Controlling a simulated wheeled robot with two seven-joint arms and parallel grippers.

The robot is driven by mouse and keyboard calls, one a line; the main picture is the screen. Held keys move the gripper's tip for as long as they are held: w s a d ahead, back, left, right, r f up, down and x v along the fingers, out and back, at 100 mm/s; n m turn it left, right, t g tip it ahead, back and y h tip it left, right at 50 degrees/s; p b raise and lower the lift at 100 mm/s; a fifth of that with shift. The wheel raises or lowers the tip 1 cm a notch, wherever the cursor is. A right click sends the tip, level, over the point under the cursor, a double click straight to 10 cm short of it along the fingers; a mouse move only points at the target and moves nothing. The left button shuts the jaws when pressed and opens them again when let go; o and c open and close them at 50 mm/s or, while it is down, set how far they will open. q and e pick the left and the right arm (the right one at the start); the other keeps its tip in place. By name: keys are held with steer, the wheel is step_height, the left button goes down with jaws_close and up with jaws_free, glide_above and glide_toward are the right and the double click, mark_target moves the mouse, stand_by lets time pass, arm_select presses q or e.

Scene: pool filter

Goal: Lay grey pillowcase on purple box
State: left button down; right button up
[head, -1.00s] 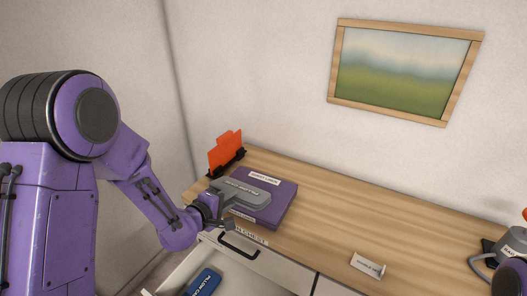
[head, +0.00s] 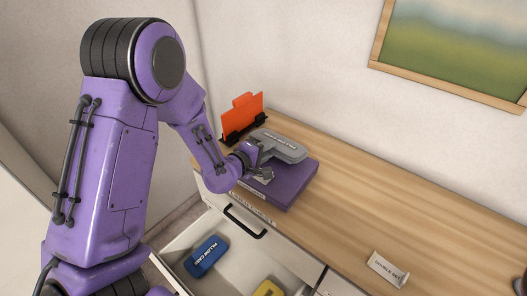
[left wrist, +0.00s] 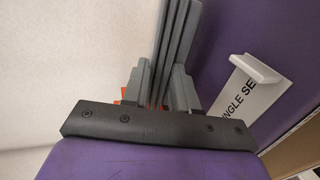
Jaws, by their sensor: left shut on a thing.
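The grey pillowcase (head: 284,148), a flat folded piece with a pale label, is over the back part of the purple box (head: 291,190) on the wooden top. My left gripper (head: 262,160) is shut on its near left end. Whether the pillowcase touches the box is hard to tell. In the left wrist view, the layered grey pillowcase (left wrist: 178,45) is between my left gripper's fingers (left wrist: 162,85), with a purple surface to its right. My right gripper is not in view.
An orange divider in a black holder (head: 242,118) stands behind the box at the left. The open drawer (head: 232,268) below holds a blue pillowcase (head: 207,256) and a yellow item (head: 268,289).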

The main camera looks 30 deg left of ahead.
arm_select(q)
steer(key=shift+f, duration=0.4)
steer(key=shift+s, duration=0.2)
jaws_free()
steer(key=shift+f, duration=0.1)
stand_by(0.3)
